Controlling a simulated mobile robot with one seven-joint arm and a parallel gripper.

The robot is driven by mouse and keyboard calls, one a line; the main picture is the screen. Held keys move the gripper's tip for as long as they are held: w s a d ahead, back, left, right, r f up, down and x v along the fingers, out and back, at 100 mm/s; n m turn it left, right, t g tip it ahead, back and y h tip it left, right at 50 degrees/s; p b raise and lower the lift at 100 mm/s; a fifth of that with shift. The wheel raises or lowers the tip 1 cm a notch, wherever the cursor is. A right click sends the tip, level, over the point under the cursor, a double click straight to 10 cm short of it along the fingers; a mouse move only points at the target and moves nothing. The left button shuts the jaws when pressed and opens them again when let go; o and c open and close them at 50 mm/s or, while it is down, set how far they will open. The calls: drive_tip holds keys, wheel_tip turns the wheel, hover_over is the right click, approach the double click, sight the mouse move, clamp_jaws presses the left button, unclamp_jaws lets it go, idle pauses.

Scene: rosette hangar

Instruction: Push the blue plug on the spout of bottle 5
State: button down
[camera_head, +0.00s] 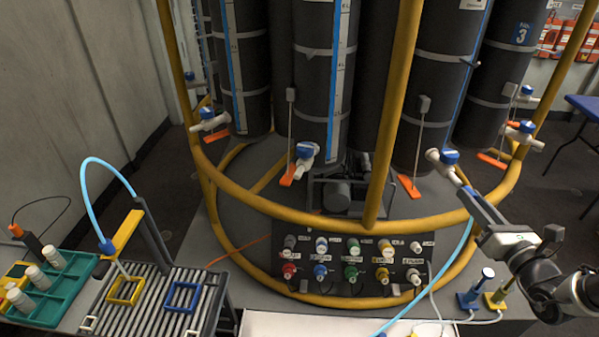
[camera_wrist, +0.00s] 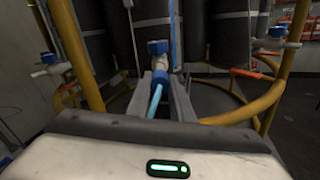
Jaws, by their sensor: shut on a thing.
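My gripper (camera_head: 467,194) is at the right of the head view, at the mouth of a white spout with a blue valve handle (camera_head: 449,157). In the wrist view my gripper (camera_wrist: 162,90) is shut on the blue plug (camera_wrist: 161,77), which ends a light-blue hose (camera_wrist: 154,104). The plug is in line with the spout (camera_wrist: 176,68) and close against it; I cannot tell how far it is on. The spout's dark bottle (camera_head: 432,75) stands behind; I see no readable 5 on it. The hose (camera_head: 459,250) hangs down from my gripper.
A yellow ring frame (camera_head: 310,218) with uprights surrounds the bottles. Other valved spouts (camera_head: 306,152) stick out around it. A knob panel (camera_head: 340,265) is below. A rack with a second blue hose (camera_head: 91,166) stands left, beside a green tray (camera_head: 72,290).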

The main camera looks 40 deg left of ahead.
drive_tip(key=shift+p+v, duration=0.35)
drive_tip(key=shift+v, duration=1.75)
drive_tip(key=s+d+r+m+t+h+p, duration=0.2)
drive_tip(key=s+d+p, duration=0.1)
drive_tip(key=d+p, duration=0.2)
drive_tip(key=s+d+r+m+t+h+p, duration=0.2)
drive_tip(key=s+d+r+h+p, duration=0.1)
drive_tip(key=d, duration=0.5)
drive_tip(key=shift+s+d+p, duration=0.25)
drive_tip(key=shift+s+p, duration=0.3)
drive_tip(key=shift+p, duration=0.35)
drive_tip(key=shift+s, duration=0.1)
